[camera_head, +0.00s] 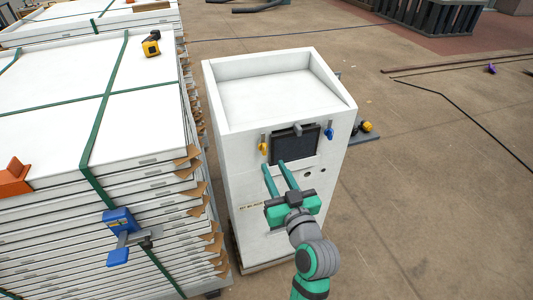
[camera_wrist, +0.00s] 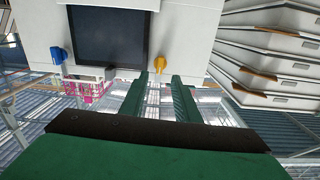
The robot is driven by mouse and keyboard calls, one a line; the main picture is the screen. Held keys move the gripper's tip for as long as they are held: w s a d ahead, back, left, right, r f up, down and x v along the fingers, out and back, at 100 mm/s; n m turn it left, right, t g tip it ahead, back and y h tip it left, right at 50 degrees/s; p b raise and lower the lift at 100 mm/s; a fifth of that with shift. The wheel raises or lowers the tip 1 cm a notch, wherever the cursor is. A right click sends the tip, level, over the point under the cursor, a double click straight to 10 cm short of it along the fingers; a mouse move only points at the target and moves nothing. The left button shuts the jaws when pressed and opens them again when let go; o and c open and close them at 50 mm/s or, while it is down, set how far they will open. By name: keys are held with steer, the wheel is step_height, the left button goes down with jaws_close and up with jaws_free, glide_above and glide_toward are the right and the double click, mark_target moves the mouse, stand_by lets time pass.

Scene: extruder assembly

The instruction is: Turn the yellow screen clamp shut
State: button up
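The yellow screen clamp (camera_head: 263,147) is at the left edge of the dark screen (camera_head: 295,147) on the white cabinet's front. In the wrist view, which looks inverted, the yellow clamp (camera_wrist: 160,63) is right of the screen (camera_wrist: 106,36). My gripper (camera_head: 275,165) is in front of the cabinet, its fingers pointing toward the panel just below the clamp. The fingers are apart with nothing between them. In the wrist view my gripper (camera_wrist: 160,77) has the clamp beyond its tips, lined up with the gap. I cannot tell whether they touch.
A blue clamp (camera_head: 330,133) is at the screen's right edge. The white cabinet (camera_head: 240,170) has a slanted open top. A strapped stack of white panels (camera_head: 60,120) stands close on the left, with a blue tool (camera_head: 118,235) on its side. Floor to the right is mostly clear.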

mark_target(265, 150)
steer(key=x, duration=0.7)
steer(key=shift+w, duration=0.25)
steer(key=c, duration=0.7)
